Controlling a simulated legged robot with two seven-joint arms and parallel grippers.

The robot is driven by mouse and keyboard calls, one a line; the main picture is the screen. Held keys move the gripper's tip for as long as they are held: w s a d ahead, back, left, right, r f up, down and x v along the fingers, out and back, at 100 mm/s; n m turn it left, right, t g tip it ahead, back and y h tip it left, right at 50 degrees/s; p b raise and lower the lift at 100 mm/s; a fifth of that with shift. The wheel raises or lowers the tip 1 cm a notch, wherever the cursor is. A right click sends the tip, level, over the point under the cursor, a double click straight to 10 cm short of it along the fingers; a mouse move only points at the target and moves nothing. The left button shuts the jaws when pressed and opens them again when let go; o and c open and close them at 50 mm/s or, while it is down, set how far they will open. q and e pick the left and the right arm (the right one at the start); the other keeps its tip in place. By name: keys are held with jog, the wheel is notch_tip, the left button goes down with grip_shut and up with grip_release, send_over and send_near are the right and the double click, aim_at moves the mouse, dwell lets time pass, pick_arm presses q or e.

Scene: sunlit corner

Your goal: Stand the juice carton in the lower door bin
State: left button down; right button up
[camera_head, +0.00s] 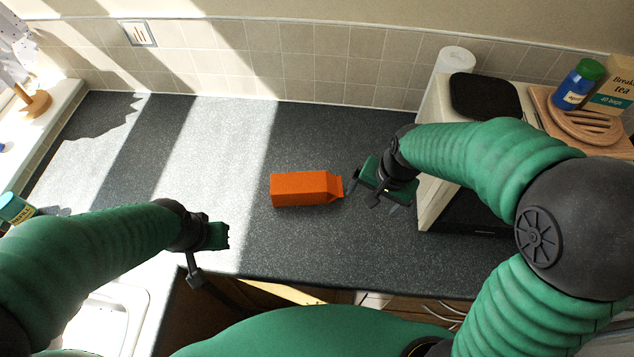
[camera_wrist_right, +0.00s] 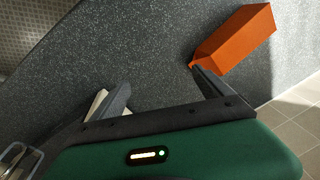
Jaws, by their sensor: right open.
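The orange juice carton (camera_head: 300,189) lies on its side on the dark speckled counter, its gabled top pointing right. It also shows at upper right in the right wrist view (camera_wrist_right: 236,36). My right gripper (camera_head: 371,196) is open and empty, just right of the carton's top. In the wrist view, the carton's top end is close to one finger of the right gripper (camera_wrist_right: 163,90), outside the gap between the fingers; I cannot tell whether they touch. My left gripper (camera_head: 212,252) is over the counter's front edge, apart from the carton; its jaw opening is unclear. No door bin is visible.
A cream box-shaped appliance (camera_head: 431,157) stands right of my right gripper, with a black pad (camera_head: 484,96) on top. A wooden rack (camera_head: 553,119), blue jar (camera_head: 577,87) and tea box (camera_head: 612,88) are beyond. A paper roll (camera_head: 456,59) stands behind.

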jog(key=w+a+r+m+g+y, duration=0.1)
jog(key=w+a+r+m+y, duration=0.1)
jog(key=w+a+m, duration=0.45)
jog(key=m+y, duration=0.2)
jog(key=m, duration=0.3)
send_near(302, 182)
jog(key=shift+g+h, duration=0.3)
jog(key=shift+g, duration=0.1)
jog(key=p+x, duration=0.1)
jog(key=x, duration=0.3)
jog(key=p+x, duration=0.1)
jog(key=x, duration=0.3)
jog(key=p+x, duration=0.1)
jog(key=x, duration=0.3)
jog(key=shift+w+a+f+p, duration=0.3)
jog(key=shift+w+a+p, duration=0.05)
jog(key=shift+p, duration=0.05)
jog(key=shift+w+a+f, duration=0.1)
jog(key=shift+f, duration=0.25)
jog(key=shift+r, duration=0.15)
grip_shut()
